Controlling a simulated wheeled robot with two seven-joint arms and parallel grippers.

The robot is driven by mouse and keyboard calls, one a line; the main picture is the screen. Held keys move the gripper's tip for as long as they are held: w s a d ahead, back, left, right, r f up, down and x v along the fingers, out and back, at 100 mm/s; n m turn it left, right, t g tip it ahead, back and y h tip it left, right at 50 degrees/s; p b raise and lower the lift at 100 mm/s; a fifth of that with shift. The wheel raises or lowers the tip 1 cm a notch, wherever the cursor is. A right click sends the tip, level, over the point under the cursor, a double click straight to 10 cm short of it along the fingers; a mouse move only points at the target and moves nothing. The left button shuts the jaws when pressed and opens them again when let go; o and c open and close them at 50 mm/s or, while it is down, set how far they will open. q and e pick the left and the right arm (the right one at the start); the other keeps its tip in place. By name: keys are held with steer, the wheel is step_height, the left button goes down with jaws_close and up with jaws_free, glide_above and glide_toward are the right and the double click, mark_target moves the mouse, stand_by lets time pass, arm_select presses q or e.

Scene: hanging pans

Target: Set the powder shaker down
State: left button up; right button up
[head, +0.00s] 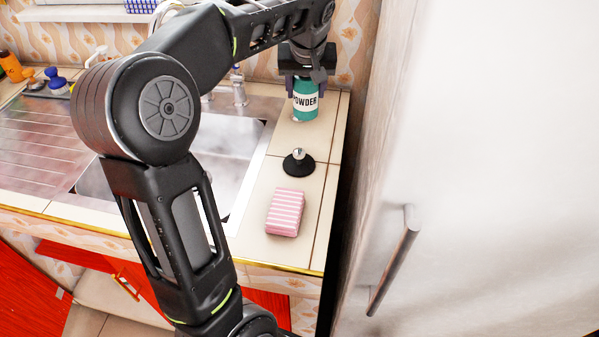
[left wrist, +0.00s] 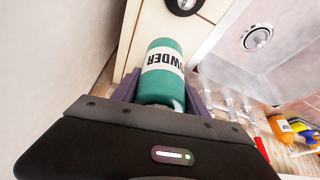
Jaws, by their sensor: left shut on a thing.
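The powder shaker (head: 305,104) is a teal-green can with a white label reading "POWDER", upright at the back of the counter strip right of the sink. My left gripper (head: 305,88) comes down on it from above and is shut on its upper part. In the left wrist view the shaker (left wrist: 162,72) sits between the two purple-grey fingers (left wrist: 160,95). I cannot tell whether its base touches the counter (head: 327,131). My right gripper is in neither view.
A black sink plug (head: 299,164) with a metal knob and a pink striped sponge (head: 285,213) lie in front of the shaker. The sink (head: 225,150) and tap (head: 239,87) are to the left. A tall white fridge (head: 480,170) stands close on the right.

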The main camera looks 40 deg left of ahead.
mark_target(307, 102)
arm_select(q)
steer(key=shift+f, duration=3.1)
steer(key=shift+f, duration=1.9)
steer(key=shift+f, duration=0.1)
steer(key=o, duration=1.5)
steer(key=shift+r, duration=0.3)
steer(key=v, duration=1.1)
steer(key=shift+d+r, duration=0.1)
steer(key=shift+r, duration=0.25)
